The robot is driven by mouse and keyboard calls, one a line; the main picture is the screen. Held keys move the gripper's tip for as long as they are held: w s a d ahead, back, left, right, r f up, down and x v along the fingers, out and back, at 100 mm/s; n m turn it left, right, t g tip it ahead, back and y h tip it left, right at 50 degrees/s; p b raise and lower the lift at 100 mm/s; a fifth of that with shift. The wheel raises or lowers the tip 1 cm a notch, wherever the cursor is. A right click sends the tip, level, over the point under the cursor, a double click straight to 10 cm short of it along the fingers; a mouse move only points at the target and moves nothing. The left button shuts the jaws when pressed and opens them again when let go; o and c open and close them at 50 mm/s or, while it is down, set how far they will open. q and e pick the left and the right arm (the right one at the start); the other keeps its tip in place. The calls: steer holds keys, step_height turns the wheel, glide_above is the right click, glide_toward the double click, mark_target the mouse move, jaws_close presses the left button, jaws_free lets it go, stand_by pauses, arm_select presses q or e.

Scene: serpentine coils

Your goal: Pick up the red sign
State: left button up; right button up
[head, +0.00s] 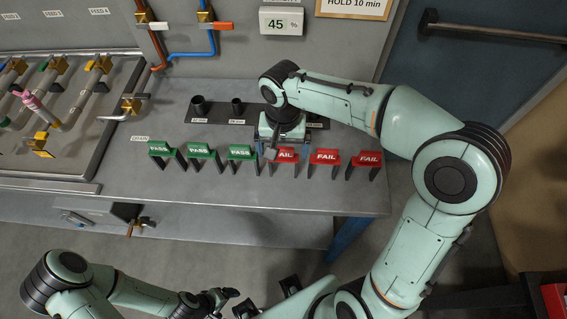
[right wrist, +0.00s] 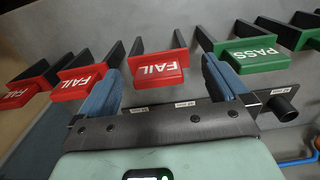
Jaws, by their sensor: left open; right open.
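Three red signs marked FAIL stand in a row on the grey bench: one partly hidden by my right gripper (head: 288,155), a middle one (head: 325,157) and a right one (head: 367,159). My right gripper (head: 272,147) is open above the leftmost red sign. In the right wrist view, that red sign (right wrist: 158,76) shows between the two spread blue fingers, a little beyond their tips; I cannot tell whether they touch it. My left gripper (head: 222,297) is open and empty, low in the head view, away from the bench.
Several green PASS signs (head: 202,151) stand left of the red ones, the nearest (head: 241,152) close to my right gripper. A dark strip with black sockets (head: 198,106) lies behind. A valve panel (head: 62,105) fills the left. The bench front is clear.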

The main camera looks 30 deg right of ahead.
mark_target(283, 157)
step_height(283, 157, down, 5)
steer(key=shift+d+f, duration=0.1)
steer(key=shift+c, duration=0.3)
steer(key=c, duration=0.8)
